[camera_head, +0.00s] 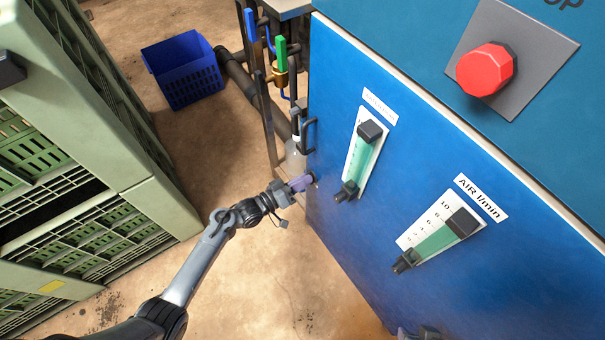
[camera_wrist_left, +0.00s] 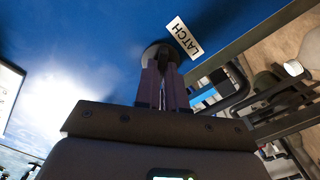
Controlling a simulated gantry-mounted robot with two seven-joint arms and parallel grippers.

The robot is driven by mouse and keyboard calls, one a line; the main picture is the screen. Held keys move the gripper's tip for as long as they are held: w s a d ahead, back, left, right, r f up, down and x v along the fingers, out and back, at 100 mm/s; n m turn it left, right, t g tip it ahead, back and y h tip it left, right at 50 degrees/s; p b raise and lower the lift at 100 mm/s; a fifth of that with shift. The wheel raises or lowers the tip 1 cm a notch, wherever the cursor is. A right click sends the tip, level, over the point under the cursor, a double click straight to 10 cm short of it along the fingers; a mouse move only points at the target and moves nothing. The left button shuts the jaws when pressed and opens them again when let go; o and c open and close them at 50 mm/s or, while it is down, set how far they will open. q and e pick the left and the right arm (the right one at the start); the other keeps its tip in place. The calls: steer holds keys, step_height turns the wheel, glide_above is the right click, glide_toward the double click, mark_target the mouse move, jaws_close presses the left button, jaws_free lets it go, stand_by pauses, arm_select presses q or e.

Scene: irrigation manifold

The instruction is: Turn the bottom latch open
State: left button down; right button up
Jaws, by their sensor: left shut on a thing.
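The blue cabinet door (camera_head: 345,235) fills the right of the head view. At its left edge my left gripper (camera_head: 303,183), with purple fingers, reaches the panel and hides most of what it holds. In the left wrist view my left gripper (camera_wrist_left: 164,92) is shut on a dark round latch knob (camera_wrist_left: 158,54) on the blue panel. A white label reading LATCH (camera_wrist_left: 184,38) is beside the knob. The knob's turn angle is hard to tell. My right gripper is not clearly seen.
A black handle (camera_head: 307,136) sits on the door edge above my left gripper. Two flow gauges (camera_head: 362,160) (camera_head: 440,238) and a red button (camera_head: 485,70) are on the cabinet. Green crates (camera_head: 90,235) stand left. A blue crate (camera_head: 185,72) lies behind. Floor between is clear.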

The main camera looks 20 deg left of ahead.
arm_select(q)
steer(key=shift+w+f+n+p, duration=0.1)
steer(key=shift+n+p, duration=1.25)
steer(key=shift+n, duration=1.25)
steer(key=shift+f+n+p, duration=0.1)
steer(key=shift+n+p, duration=1.25)
steer(key=shift+n, duration=1.25)
steer(key=c, duration=1.2)
jaws_free()
steer(key=shift+a, duration=0.1)
